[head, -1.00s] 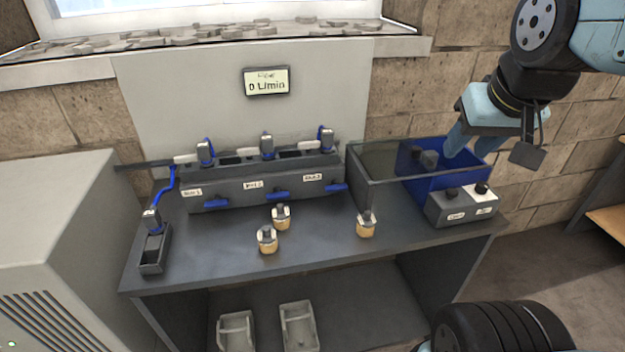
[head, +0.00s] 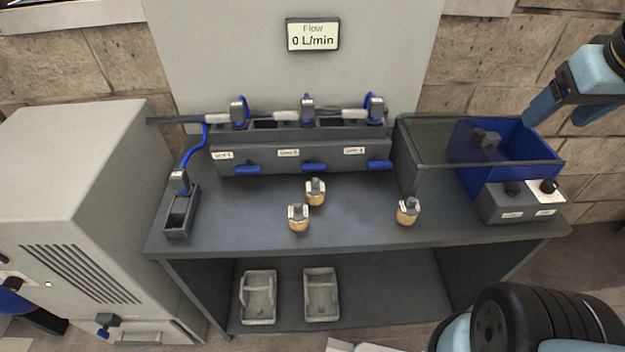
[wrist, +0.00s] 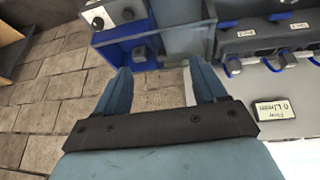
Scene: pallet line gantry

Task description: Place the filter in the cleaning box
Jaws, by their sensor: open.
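Three small tan cylinders with grey tops stand apart on the dark bench: one in the middle (head: 316,192), one just in front of it (head: 298,217), one farther right (head: 407,211). None is labelled, so I cannot tell which thing is the filter. An open blue box (head: 535,143) is at the bench's right end, with a dark block (head: 486,139) at its left inside. It also shows in the wrist view (wrist: 118,50). My gripper (head: 538,112) is above the blue box's right side, open and empty; its spread fingers show in the wrist view (wrist: 158,68).
A clear-walled tank (head: 412,180) adjoins the blue box, with a two-knob control box (head: 520,203) in front. A grey valve unit (head: 300,155) with blue handles stands at the back. The front bench top is mostly free. Two trays (head: 258,297) (head: 321,294) lie below.

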